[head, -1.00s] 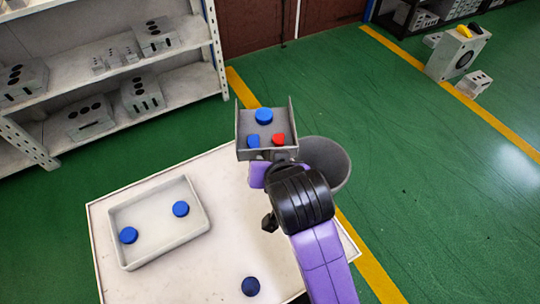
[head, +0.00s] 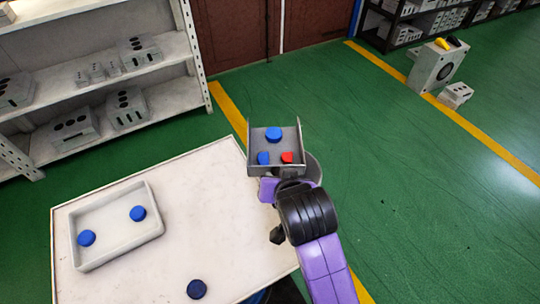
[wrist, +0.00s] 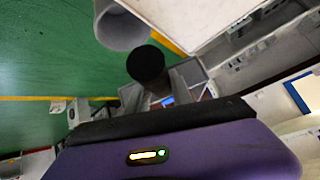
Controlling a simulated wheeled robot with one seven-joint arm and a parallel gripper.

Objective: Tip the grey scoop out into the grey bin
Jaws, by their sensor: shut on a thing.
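The grey scoop (head: 276,148) is held out past the table's far right corner, open side up and roughly level. The grey bin (head: 314,169) is partly hidden behind the scoop and wrist, beside the table's right edge. The bin also shows in the wrist view (wrist: 122,30), with the scoop (wrist: 186,76) beyond a dark round part.
The white table (head: 185,175) bears a shallow tray (head: 112,238) with two blue discs in it. A dark blue disc (head: 196,289) lies near its front edge. Shelves (head: 150,50) stand at the left.

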